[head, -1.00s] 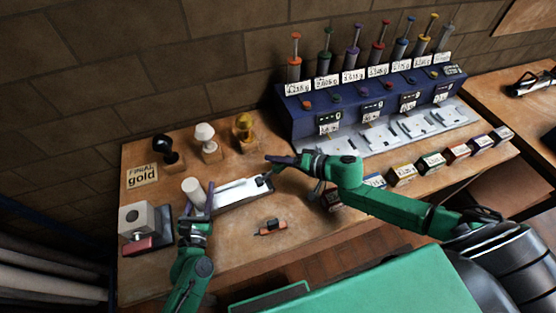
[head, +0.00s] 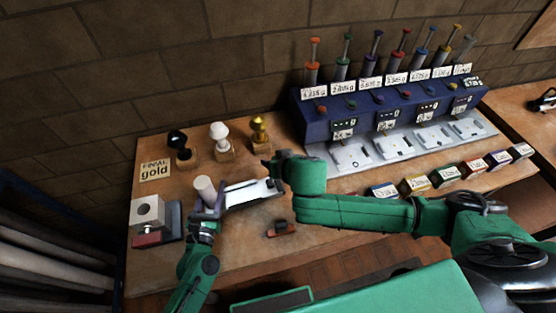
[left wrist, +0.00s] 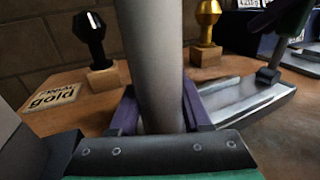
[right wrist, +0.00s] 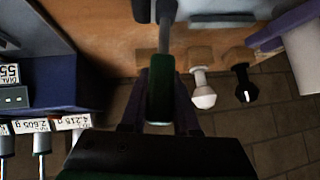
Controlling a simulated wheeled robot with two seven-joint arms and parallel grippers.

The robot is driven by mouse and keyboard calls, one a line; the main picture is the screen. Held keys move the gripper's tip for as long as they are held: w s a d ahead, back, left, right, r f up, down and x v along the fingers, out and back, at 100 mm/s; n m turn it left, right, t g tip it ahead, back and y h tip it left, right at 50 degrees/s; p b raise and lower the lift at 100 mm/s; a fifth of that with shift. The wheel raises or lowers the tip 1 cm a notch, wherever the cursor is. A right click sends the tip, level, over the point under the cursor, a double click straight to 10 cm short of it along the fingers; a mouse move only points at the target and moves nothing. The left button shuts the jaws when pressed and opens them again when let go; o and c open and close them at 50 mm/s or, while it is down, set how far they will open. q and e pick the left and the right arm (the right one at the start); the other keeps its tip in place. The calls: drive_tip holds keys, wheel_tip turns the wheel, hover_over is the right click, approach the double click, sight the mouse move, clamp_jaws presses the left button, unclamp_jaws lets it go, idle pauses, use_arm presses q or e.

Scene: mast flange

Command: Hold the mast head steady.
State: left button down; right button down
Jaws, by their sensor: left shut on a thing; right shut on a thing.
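The mast head, a plain grey cylinder (head: 205,188), stands out of my left gripper (head: 208,208) in the head view. In the left wrist view the purple fingers close on both sides of the cylinder (left wrist: 152,60). Its ends are out of that view. My right gripper (right wrist: 158,110) is shut on a dark green handle (right wrist: 160,85) with a grey shaft. In the left wrist view a dark tip (left wrist: 268,76) below a green part shows over the pale tray-like piece (left wrist: 235,97). Whether it touches is unclear.
Black (head: 178,140), white (head: 219,131) and gold (head: 259,128) finials stand on wooden blocks behind, beside a "FINIAL gold" card (head: 155,171). A grey block on a red-and-dark base (head: 148,212) is left. A small dark item (head: 282,228) lies in front. The blue dispenser rack (head: 390,115) stands right.

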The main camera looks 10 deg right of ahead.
use_arm(q)
drive_tip(key=shift+d, duration=0.1)
use_arm(e)
drive_tip(key=shift+s+a+n+h, duration=0.15)
drive_tip(key=shift+a+n+h, duration=0.25)
drive_tip(key=shift+a+h, duration=0.4)
drive_tip(key=c, duration=0.6)
unclamp_jaws()
drive_tip(key=shift+c, duration=0.2)
drive_tip(key=a+v, duration=0.1)
drive_tip(key=v, duration=1.1)
drive_tip(key=shift+d, duration=0.5)
